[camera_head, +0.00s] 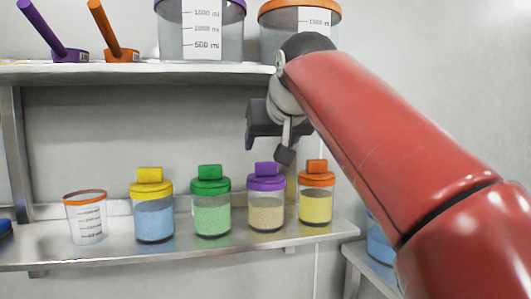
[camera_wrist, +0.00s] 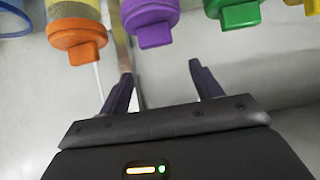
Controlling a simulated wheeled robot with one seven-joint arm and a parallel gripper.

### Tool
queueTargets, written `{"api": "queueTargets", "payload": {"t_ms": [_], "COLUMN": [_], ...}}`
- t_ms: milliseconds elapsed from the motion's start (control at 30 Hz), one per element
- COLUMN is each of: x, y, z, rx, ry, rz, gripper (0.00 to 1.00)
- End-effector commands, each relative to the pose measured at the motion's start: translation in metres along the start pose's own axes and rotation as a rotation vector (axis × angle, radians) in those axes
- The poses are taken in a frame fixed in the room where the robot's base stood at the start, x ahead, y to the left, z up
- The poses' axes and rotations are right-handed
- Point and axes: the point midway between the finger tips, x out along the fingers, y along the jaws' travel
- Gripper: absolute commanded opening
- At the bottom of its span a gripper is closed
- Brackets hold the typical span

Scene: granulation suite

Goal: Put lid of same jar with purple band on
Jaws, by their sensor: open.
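A clear jar (camera_head: 267,213) with tan contents stands on the lower shelf in the head view. A purple lid (camera_head: 266,181) with a block-shaped knob sits on top of it. I cannot tell a separate purple band from the lid. The purple lid also shows in the wrist view (camera_wrist: 150,17), at the top edge, ahead of the fingers. My gripper (camera_head: 280,142) is above the shelf, just over the purple lid in the head picture. In the wrist view my gripper (camera_wrist: 160,72) has its two fingers apart, with nothing between them.
Jars with yellow (camera_head: 151,188), green (camera_head: 210,186) and orange (camera_head: 317,180) lids stand in the same row. A lidless orange-rimmed cup (camera_head: 86,218) stands at the left. The upper shelf (camera_head: 180,71) holds scoops (camera_head: 118,54) and large containers.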

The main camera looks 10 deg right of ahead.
Motion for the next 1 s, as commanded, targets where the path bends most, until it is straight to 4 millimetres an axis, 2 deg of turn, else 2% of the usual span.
{"api": "queueTargets", "payload": {"t_ms": [33,100,300,667,767,833,967,1000], "x": [-0.012,-0.024,-0.044,-0.046,-0.04,-0.033,-0.018,-0.013], "y": [0.001,0.0,0.0,0.001,0.005,0.009,0.013,0.012], "z": [-0.001,-0.001,-0.001,0.004,0.024,0.05,0.122,0.148], "rx": [0.001,0.0,0.0,0.0,0.002,0.004,0.002,0.0], "ry": [0.003,0.002,0.001,-0.008,-0.04,-0.079,-0.173,-0.204], "rz": [0.0,0.0,0.001,0.0,-0.007,-0.014,-0.032,-0.035], "gripper": [0.65,0.65,0.65,0.65,0.65,0.65,0.65,0.65]}}
